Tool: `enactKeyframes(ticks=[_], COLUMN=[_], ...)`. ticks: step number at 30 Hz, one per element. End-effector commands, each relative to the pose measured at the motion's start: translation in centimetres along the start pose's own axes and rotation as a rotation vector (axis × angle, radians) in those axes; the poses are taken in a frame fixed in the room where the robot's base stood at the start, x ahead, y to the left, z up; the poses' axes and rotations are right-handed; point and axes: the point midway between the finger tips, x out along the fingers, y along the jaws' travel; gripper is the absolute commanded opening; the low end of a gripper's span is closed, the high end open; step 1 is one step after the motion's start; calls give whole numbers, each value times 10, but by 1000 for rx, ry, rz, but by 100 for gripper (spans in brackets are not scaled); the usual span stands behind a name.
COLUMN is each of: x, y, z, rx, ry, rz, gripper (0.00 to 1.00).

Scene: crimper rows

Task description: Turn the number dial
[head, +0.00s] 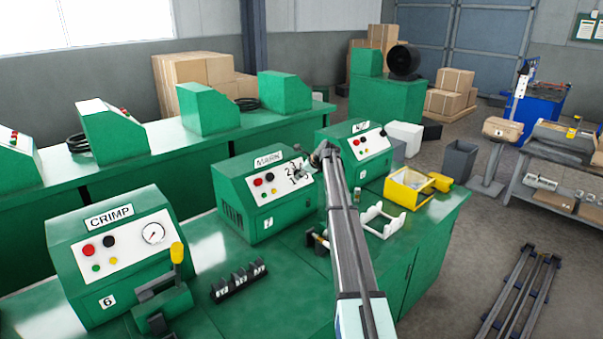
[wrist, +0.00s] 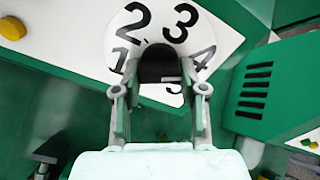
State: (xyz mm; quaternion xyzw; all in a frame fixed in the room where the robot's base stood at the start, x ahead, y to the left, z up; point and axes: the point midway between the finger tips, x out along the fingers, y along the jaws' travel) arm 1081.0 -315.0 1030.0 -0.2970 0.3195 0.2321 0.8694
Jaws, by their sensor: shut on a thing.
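The number dial (wrist: 165,47) is on the white front panel of the green machine labelled MARK (head: 262,187). In the wrist view its black numbers 1 to 5 ring a black knob (wrist: 160,60). The 2 is at upper left, the 3 at upper right, the 4 at right, the 1 at left and the 5 below. My gripper (wrist: 160,78) has one finger on each side of the knob and is shut on it. In the head view my gripper (head: 310,163) is at the right of that panel. No clear pointer position shows on the knob.
The CRIMP machine (head: 108,255) with a gauge stands left, a yellow-handled tool (head: 177,255) in front of it. Black labelled blocks (head: 240,283) lie on the green bench. Another green machine (head: 357,150), a white cradle (head: 382,219) and a yellow bin (head: 405,188) are right.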

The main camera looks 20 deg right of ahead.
Motion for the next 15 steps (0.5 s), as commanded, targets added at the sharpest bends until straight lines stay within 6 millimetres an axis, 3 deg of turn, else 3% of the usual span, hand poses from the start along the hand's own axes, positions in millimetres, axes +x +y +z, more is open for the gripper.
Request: enactKeyframes(ticks=[8,9,10,15], x=[0,0,0,0], y=[0,0,0,0], z=[0,0,0,0], rx=[0,0,0,-1], ry=[-1,-1,-1,0], rz=[0,0,0,0], gripper=[7,56,66,67])
